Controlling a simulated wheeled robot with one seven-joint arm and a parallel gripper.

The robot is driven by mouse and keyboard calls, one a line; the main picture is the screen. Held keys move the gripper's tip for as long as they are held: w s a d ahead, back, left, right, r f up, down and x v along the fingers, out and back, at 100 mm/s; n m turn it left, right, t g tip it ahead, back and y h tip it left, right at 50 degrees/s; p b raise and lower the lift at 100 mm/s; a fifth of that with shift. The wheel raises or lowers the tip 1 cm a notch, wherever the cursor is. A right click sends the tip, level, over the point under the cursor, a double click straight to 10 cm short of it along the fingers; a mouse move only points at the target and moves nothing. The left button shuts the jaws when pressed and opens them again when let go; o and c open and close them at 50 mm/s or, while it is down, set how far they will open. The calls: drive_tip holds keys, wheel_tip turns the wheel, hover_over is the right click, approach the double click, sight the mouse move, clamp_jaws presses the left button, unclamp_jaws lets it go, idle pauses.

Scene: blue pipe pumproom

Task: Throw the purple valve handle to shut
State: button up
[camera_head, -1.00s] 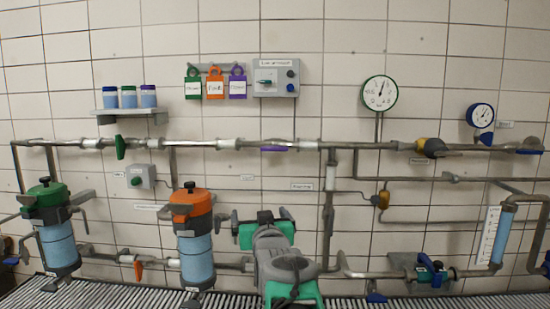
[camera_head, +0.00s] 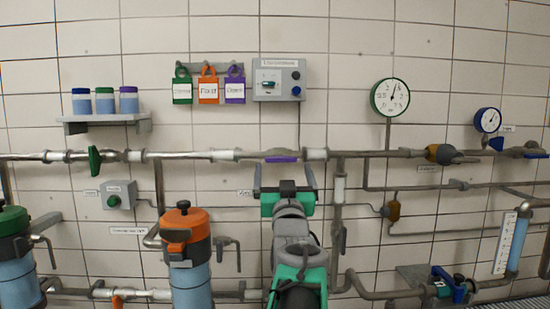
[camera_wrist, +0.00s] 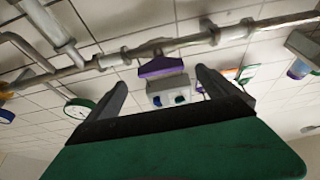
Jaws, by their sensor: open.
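The purple valve handle (camera_head: 281,159) sits on the upper horizontal pipe, and its long side runs along the pipe. In the wrist view the handle (camera_wrist: 161,66) shows at the pipe's edge, between and beyond my fingertips. My gripper (camera_head: 283,171) points up with its two dark fingers spread, just below the handle in the head picture. In the wrist view my gripper (camera_wrist: 160,77) is open and empty. I see no contact with the handle; the exact gap in depth is hard to tell.
A grey switch box (camera_head: 279,80) and hanging padlocks (camera_head: 208,86) are above the pipe. A green valve handle (camera_head: 94,161) is on the same pipe, left. An orange-topped filter (camera_head: 187,260) stands at lower left. A vertical pipe (camera_head: 338,215) runs close on my arm's right.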

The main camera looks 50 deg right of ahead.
sight(282, 161)
drive_tip(key=p+x, duration=0.1)
drive_tip(key=x, duration=0.5)
drive_tip(key=shift+w+d+r, duration=0.1)
drive_tip(key=shift+w, duration=0.15)
drive_tip(key=shift+c, duration=0.4)
drive_tip(key=c, duration=1.3)
